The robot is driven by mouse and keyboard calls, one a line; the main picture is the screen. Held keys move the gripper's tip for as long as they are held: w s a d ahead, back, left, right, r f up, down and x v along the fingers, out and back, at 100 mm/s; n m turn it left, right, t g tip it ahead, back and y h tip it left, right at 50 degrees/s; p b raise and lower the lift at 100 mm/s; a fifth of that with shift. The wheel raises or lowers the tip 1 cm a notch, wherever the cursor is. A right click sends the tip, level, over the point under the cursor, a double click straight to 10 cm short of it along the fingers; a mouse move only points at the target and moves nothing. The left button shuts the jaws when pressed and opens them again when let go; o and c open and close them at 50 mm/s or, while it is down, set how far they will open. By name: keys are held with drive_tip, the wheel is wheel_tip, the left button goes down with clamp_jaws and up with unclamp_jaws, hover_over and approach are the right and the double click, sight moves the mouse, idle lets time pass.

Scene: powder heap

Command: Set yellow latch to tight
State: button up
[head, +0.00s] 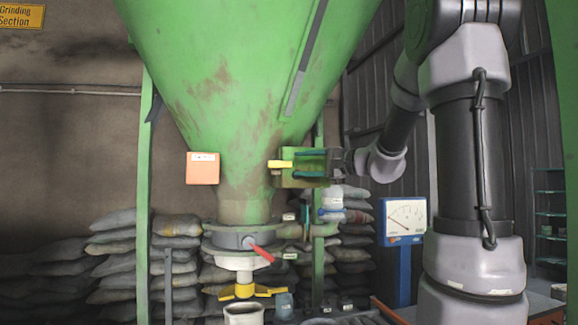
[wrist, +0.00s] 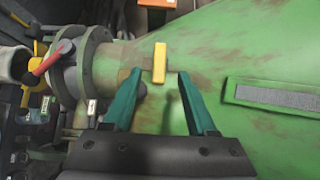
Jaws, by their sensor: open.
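A small yellow latch (head: 280,164) with a bar-shaped handle is at the narrow lower part of the green hopper. The bar lies level in the head view. In the wrist view the latch (wrist: 159,63) lies lengthwise toward me, just ahead of and between my fingertips. My gripper (head: 297,164) is open, to the right of the latch, with its two teal fingers one above the other. In the wrist view my gripper (wrist: 160,74) has clear gaps on both sides of the bar. Whether the fingertips overlap its near end is hard to tell.
The green hopper (head: 230,70) fills the middle. Below it are a red lever (head: 261,253) on a grey collar and a yellow winged part (head: 245,291). An orange box (head: 202,168) is left, a dial gauge (head: 406,221) right. Sacks (head: 120,255) are stacked behind.

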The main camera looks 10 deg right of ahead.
drive_tip(key=shift+v, duration=1.75)
drive_tip(key=s+a+f+n+g+h, duration=0.2)
drive_tip(key=s+a+f+g, duration=0.15)
drive_tip(key=s, duration=0.35)
drive_tip(key=s+a+f+n+g+h, duration=0.1)
drive_tip(key=s+a+f+g, duration=0.3)
drive_tip(key=s, duration=0.3)
drive_tip(key=s+d+f+n+t+h, duration=0.1)
drive_tip(key=s+d+f+n+h, duration=0.1)
drive_tip(key=s+d+f+h, duration=0.2)
drive_tip(key=shift+s+d+f+t+h, duration=0.4)
drive_tip(key=shift+s+f+h, duration=1.5)
drive_tip(key=shift+s, duration=0.4)
